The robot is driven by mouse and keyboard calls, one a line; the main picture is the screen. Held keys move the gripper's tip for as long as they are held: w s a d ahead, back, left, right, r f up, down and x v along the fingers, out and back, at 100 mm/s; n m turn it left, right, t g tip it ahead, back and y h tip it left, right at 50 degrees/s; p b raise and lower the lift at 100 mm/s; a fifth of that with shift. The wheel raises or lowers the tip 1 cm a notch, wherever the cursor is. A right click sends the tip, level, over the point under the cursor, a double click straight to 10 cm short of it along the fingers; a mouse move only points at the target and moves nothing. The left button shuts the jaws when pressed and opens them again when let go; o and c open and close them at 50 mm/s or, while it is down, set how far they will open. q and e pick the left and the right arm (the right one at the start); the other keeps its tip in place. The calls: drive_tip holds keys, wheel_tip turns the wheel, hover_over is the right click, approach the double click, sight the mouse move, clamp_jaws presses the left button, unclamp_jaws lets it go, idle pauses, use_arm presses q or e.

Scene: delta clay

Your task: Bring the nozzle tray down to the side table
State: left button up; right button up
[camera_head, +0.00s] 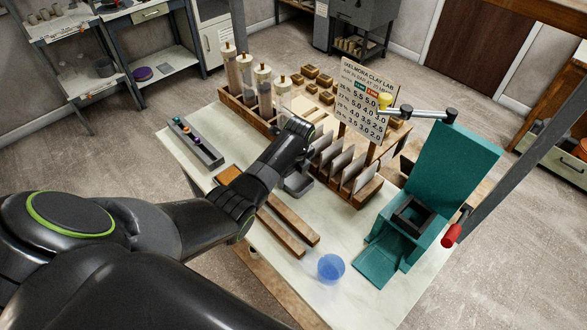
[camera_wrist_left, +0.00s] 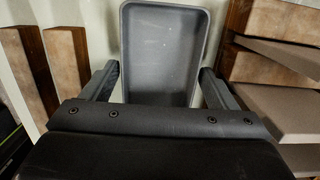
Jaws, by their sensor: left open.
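A long grey rack (camera_head: 196,143) with several small coloured pieces, which look like nozzles, lies at the left of the pale worktable (camera_head: 340,290). A separate small grey tray (camera_head: 297,188) lies near the middle under my left gripper. In the left wrist view this grey tray (camera_wrist_left: 160,50) looks empty and its near end is hidden. My left gripper (camera_wrist_left: 158,82) is open, with one finger on each side of the tray's near part. I cannot tell whether the fingers touch it. My right gripper is not in view. I cannot tell which surface is the side table.
Wooden bars (camera_head: 290,232), a blue cup (camera_head: 331,268) and a teal press (camera_head: 440,190) stand towards the front and right. Tall cylinders (camera_head: 264,92), upright slabs (camera_head: 340,160) and a sign (camera_head: 364,100) stand behind. Metal shelves (camera_head: 165,65) are at the far left, across open floor.

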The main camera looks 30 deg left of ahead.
sight(296, 183)
use_arm(q)
wheel_tip(296, 183, up, 12)
drive_tip(key=d+b, duration=0.1)
drive_tip(key=shift+s+d+b, duration=0.2)
drive_tip(key=shift+s+b, duration=0.05)
drive_tip(key=shift+b, duration=0.1)
idle(0.5)
